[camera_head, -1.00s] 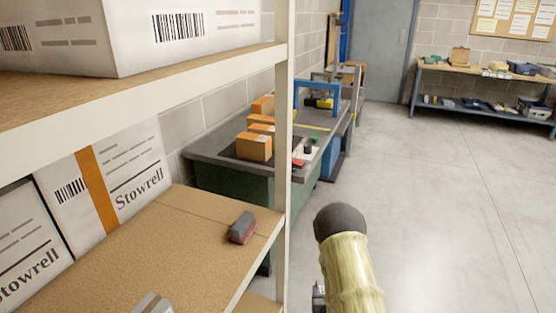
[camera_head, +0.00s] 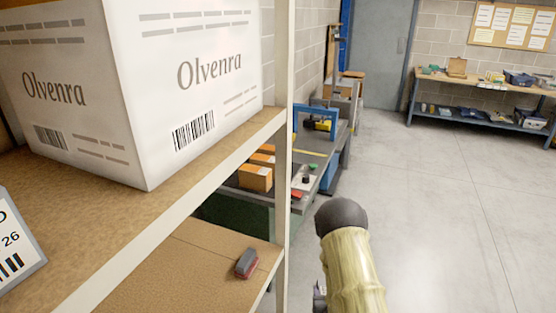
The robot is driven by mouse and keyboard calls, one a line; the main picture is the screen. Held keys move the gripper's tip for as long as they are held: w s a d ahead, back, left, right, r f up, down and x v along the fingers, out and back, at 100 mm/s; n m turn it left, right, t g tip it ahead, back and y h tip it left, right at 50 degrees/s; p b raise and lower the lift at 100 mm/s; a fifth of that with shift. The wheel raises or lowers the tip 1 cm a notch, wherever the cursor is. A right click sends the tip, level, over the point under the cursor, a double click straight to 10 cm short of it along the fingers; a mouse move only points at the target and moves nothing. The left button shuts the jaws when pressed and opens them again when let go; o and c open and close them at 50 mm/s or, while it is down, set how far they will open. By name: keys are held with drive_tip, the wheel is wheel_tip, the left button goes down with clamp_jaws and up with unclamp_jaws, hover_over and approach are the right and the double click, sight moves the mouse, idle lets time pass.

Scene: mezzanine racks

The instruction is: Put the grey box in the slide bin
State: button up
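I cannot make out a plain grey box or the slide bin for certain. A small grey block with a dark red underside (camera_head: 247,263) lies on the lower rack shelf (camera_head: 200,262), near its right end; I cannot tell what it is. A yellowish arm link of mine with a dark rounded end stands at the lower middle, to the right of the rack. My gripper's fingers do not show.
A large white Olvenra carton (camera_head: 190,85) stands on the upper shelf (camera_head: 150,215). A rack post (camera_head: 283,150) rises close by. Beyond it, orange boxes (camera_head: 255,178) sit on a workbench. Another bench (camera_head: 480,85) stands far right. The floor (camera_head: 440,200) between is clear.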

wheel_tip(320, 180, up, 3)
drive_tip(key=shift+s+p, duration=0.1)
drive_tip(key=shift+p, duration=0.65)
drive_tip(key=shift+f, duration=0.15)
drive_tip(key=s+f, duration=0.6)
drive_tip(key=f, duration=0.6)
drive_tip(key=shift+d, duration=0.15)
